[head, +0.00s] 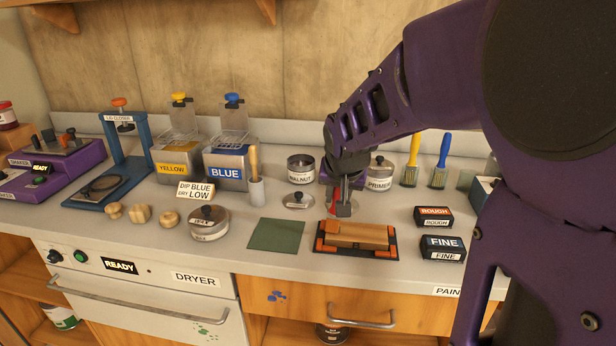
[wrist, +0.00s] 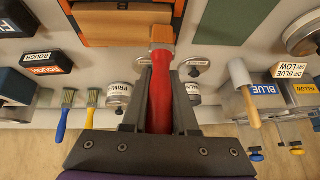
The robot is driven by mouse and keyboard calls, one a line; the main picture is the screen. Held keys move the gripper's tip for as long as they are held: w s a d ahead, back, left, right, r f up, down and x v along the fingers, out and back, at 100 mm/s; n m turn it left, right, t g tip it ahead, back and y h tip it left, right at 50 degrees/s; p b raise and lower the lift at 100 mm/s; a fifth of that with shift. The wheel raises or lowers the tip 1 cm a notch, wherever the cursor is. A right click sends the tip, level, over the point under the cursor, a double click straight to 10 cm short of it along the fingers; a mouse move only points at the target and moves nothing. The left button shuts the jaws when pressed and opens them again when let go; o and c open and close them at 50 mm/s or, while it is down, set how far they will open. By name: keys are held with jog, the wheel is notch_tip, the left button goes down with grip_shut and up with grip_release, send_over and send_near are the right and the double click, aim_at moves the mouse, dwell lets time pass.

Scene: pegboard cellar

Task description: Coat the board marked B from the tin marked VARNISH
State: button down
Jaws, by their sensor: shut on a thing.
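My gripper (head: 344,208) is shut on the red handle of a brush (wrist: 160,85); its tan bristles point toward the board in the wrist view. The brush is above the back edge of a plain wooden board (head: 357,235), which also shows in the wrist view (wrist: 120,22). I cannot tell whether the bristles touch it. The board lies in an orange-cornered holder (head: 322,246). No tin label reads VARNISH; my gripper and arm hide part of the counter behind the holder.
An open tin marked WALNUT (head: 301,173) stands behind a loose lid (head: 298,201). A PRIMER tin (head: 380,175) and a lidded tin (head: 209,223) stand nearby. ROUGH (head: 434,217) and FINE (head: 442,247) blocks lie right of the holder. A green mat (head: 276,235) lies left.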

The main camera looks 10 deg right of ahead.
jog(key=shift+s+d, duration=1.9)
jog(key=shift+d, duration=3.9)
jog(key=shift+w+a+p, duration=0.2)
jog(key=shift+w+a, duration=0.45)
jog(key=shift+a, duration=1.35)
jog(key=shift+w+a+p, duration=0.15)
jog(key=shift+w+a, duration=0.5)
jog(key=shift+a, duration=1.4)
jog(key=shift+w+a+p, duration=0.2)
jog(key=shift+w+a, duration=0.45)
jog(key=shift+a, duration=1.35)
jog(key=s+d, duration=0.2)
jog(key=d, duration=0.4)
jog(key=shift+d+p, duration=0.25)
jog(key=shift+p, duration=0.1)
